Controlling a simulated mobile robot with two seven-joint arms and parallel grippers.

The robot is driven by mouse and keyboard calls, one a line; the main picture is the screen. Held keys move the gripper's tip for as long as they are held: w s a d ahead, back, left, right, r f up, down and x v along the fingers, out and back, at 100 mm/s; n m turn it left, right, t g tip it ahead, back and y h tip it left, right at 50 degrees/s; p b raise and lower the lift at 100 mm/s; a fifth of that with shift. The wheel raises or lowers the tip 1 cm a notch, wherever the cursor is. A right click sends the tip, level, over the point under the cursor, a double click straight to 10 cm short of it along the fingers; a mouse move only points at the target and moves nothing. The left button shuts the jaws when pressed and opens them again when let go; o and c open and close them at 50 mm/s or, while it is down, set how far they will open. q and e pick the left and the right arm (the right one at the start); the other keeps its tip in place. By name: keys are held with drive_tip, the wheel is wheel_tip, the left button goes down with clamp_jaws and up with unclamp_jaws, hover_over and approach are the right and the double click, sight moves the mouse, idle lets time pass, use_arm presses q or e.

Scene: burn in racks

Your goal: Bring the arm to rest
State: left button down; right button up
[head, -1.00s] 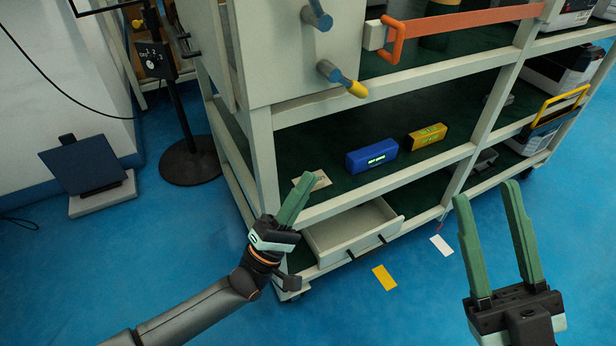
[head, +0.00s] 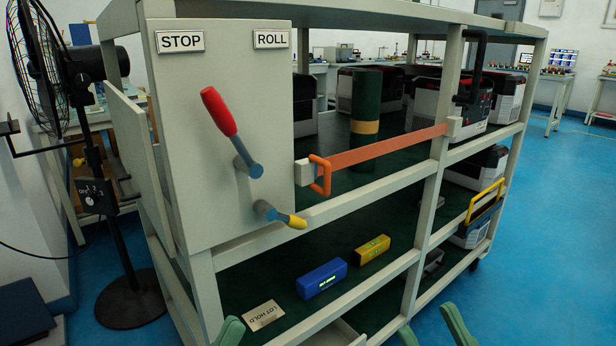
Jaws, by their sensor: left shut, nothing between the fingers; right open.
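My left gripper (head: 229,331) shows only its green fingertips at the bottom edge, in front of the rack's lower left corner. The fingers are together with nothing between them. My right gripper (head: 430,328) shows two green fingertips at the bottom edge, spread apart and empty, just right of the rack's front post. The rest of both arms is below the picture.
The rack (head: 372,201) fills the middle, with a red-handled lever (head: 222,114), a yellow-tipped lever (head: 285,216) and an orange bar (head: 385,155) on its front. A blue box (head: 321,279), a yellow box (head: 372,250) and a LOT HOLD card (head: 263,315) lie inside. A fan (head: 80,85) stands left. Blue floor is clear at right.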

use_arm(q)
drive_tip(key=s+a+r+m+y+p, duration=0.2)
drive_tip(key=s+a+r+m+y, duration=0.1)
drive_tip(key=r+m, duration=0.35)
drive_tip(key=w+a+f+n+g+y+p, duration=0.2)
drive_tip(key=w+f+n+g+y+p, duration=0.45)
drive_tip(key=p, duration=0.95)
use_arm(e)
drive_tip(key=w+d+f+m+g+h, duration=0.2)
drive_tip(key=w+f+m+g+h, duration=0.25)
drive_tip(key=w+m+h, duration=0.4)
use_arm(q)
drive_tip(key=s+a+f+n+g+y+p, duration=0.1)
drive_tip(key=s+f+g+y+p, duration=0.4)
drive_tip(key=p, duration=1)
drive_tip(key=s+a+f, duration=0.1)
drive_tip(key=s+f, duration=0.2)
drive_tip(key=s, duration=0.2)
drive_tip(key=shift+a+f+n+g, duration=0.2)
drive_tip(key=shift+a+n+g, duration=0.05)
drive_tip(key=shift+n+g, duration=0.1)
use_arm(e)
drive_tip(key=s+d+f+m+g+h, duration=0.1)
drive_tip(key=s+f+g+h, duration=0.3)
drive_tip(key=s+f+g, duration=0.4)
drive_tip(key=s+d+f, duration=0.1)
drive_tip(key=s, duration=0.2)
drive_tip(key=shift+d+f+h, duration=0.15)
drive_tip(key=shift+d+h, duration=0.2)
drive_tip(key=shift+w, duration=0.1)
